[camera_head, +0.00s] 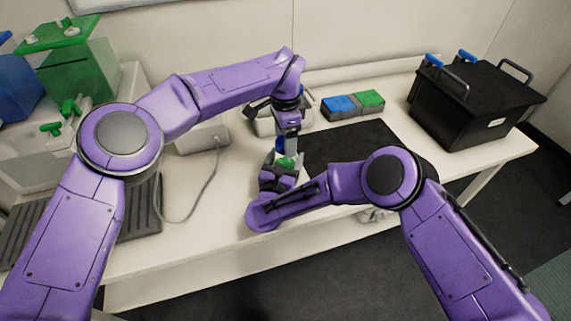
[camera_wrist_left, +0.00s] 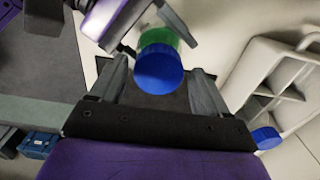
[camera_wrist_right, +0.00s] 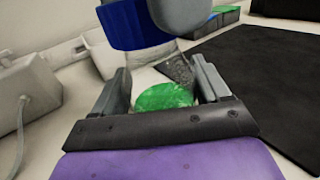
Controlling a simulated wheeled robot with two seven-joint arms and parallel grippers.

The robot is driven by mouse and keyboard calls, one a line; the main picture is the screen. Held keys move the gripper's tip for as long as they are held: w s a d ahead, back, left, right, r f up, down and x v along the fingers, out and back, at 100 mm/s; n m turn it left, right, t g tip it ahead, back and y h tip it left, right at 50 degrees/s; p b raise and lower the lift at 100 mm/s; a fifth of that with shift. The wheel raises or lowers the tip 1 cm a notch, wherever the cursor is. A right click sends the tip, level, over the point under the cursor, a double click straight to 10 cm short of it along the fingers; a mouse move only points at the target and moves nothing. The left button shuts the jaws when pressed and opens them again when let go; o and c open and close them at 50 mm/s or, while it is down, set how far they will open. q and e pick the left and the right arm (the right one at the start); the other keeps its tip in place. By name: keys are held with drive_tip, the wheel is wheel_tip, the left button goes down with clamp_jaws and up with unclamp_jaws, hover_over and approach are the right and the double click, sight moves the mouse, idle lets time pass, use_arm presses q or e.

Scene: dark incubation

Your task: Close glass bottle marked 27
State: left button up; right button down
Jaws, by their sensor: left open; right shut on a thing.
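The glass bottle, green inside (camera_wrist_right: 163,97), stands between the fingers of my right gripper (camera_wrist_right: 161,75), which is shut on it. It also shows as a green patch in the head view (camera_head: 285,162). A ridged blue cap (camera_wrist_left: 160,70) is at the bottle's top; I cannot tell whether it is fully seated. The cap also shows in the right wrist view (camera_wrist_right: 132,24). My left gripper (camera_head: 287,138) points down from above, open, with its fingers on either side of the cap. The number 27 is not visible.
A black mat (camera_head: 345,150) lies right of the bottle. Blue and green boxes (camera_head: 353,104) stand behind it, and a black crate (camera_head: 465,110) at the far right. A white rack (camera_wrist_left: 270,75) with another blue cap (camera_wrist_left: 265,137) stands close by. Green and blue containers (camera_head: 80,70) are at left.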

use_arm(q)
drive_tip(key=shift+f, duration=0.4)
